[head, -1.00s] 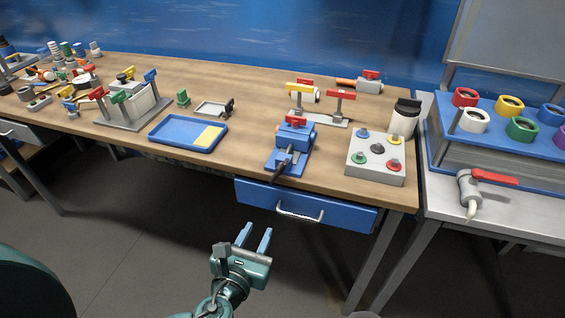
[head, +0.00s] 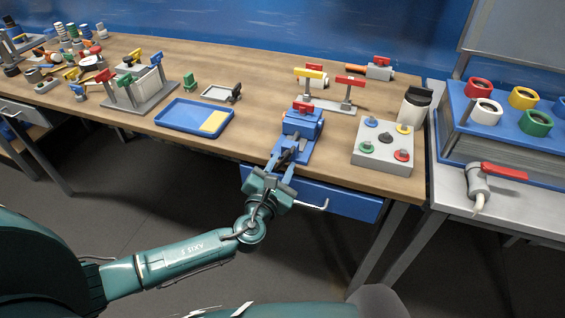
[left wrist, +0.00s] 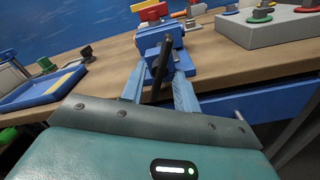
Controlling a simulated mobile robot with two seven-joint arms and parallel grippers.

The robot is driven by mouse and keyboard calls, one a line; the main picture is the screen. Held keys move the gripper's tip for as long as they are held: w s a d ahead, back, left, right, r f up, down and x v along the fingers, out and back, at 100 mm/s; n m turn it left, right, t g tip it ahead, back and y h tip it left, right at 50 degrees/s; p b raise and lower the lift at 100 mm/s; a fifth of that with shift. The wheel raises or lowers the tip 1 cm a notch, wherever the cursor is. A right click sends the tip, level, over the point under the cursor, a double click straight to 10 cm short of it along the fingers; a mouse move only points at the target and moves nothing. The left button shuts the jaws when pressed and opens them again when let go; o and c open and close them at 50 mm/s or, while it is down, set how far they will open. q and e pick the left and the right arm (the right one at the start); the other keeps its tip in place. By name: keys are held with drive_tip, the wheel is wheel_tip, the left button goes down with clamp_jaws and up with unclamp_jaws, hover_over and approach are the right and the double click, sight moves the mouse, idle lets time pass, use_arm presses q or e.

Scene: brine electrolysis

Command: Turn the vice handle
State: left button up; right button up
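The blue vice (head: 303,128) stands at the table's front edge, with a red piece on top. Its dark handle (head: 294,150) sticks out toward me. The vice also shows in the left wrist view (left wrist: 158,38), with the dark handle bar (left wrist: 161,68) slanting down from it. My left gripper (head: 283,164) is at the table's front edge, just before the vice. Its two blue fingers (left wrist: 158,88) are apart, one on each side of the handle bar. I cannot tell whether either finger touches it. My right gripper is not in view.
A blue drawer with a handle (head: 330,196) is below the edge, close to my left gripper. A grey box with coloured knobs (head: 382,158) stands right of the vice. A blue tray (head: 180,127) lies to the left, with bare tabletop between it and the vice.

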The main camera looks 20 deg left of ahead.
use_arm(q)
drive_tip(key=shift+w, duration=0.45)
clamp_jaws()
